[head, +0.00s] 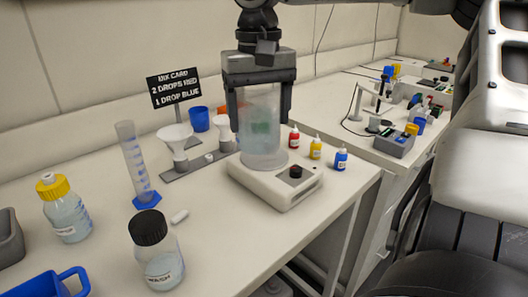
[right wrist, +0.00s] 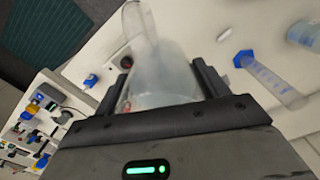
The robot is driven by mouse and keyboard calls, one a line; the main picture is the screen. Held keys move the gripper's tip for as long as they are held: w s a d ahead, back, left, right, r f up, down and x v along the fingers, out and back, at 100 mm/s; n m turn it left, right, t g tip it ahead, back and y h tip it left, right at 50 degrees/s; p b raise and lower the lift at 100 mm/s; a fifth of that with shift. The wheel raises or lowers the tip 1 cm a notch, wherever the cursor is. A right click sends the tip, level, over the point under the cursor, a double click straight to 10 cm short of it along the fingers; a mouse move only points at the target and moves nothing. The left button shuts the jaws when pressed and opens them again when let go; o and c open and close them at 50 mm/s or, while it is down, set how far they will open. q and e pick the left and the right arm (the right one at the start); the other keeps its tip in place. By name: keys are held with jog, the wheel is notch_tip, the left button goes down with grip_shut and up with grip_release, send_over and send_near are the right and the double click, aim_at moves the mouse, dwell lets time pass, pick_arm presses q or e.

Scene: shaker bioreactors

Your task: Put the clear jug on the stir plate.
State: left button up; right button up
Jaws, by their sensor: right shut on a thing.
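The clear jug (head: 262,140) is upright over the white stir plate (head: 285,190), with its base at the plate's top. I cannot tell for sure whether it rests on the plate or hangs just above it. My right gripper (head: 260,105) comes down from above and is shut on the jug, one dark finger on each side. In the right wrist view the jug (right wrist: 165,75) stands between the two fingers (right wrist: 164,85). The stir plate has a dark knob (head: 296,172) on its front right. My left gripper is not in view.
Red, yellow and blue dropper bottles (head: 315,149) stand close behind the plate's right side. White funnels (head: 176,140) on a grey stand, a measuring cylinder (head: 135,165) and a black-capped wash bottle (head: 157,255) are to the left.

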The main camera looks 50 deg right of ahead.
jog(key=m, duration=0.1)
jog(key=r+m, duration=0.1)
jog(key=d+m, duration=0.1)
jog(key=m, duration=0.1)
jog(key=shift+s+r, duration=0.4)
pick_arm(q)
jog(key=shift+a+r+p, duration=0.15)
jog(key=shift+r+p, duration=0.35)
jog(key=shift+p, duration=0.55)
pick_arm(e)
jog(key=shift+w+d+f, duration=1.55)
jog(key=shift+d+f, duration=0.15)
jog(key=shift+f, duration=0.45)
jog(key=shift+w+d+f, duration=1.6)
jog(key=shift+d+f, duration=0.15)
jog(key=shift+f, duration=0.4)
jog(key=shift+w+d+f, duration=1.55)
jog(key=shift+d+f, duration=0.15)
jog(key=shift+f, duration=0.45)
jog(key=shift+f, duration=0.1)
jog(key=o, duration=1.2)
jog(key=shift+f, duration=0.1)
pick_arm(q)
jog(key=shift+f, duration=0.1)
pick_arm(e)
jog(key=shift+o, duration=0.2)
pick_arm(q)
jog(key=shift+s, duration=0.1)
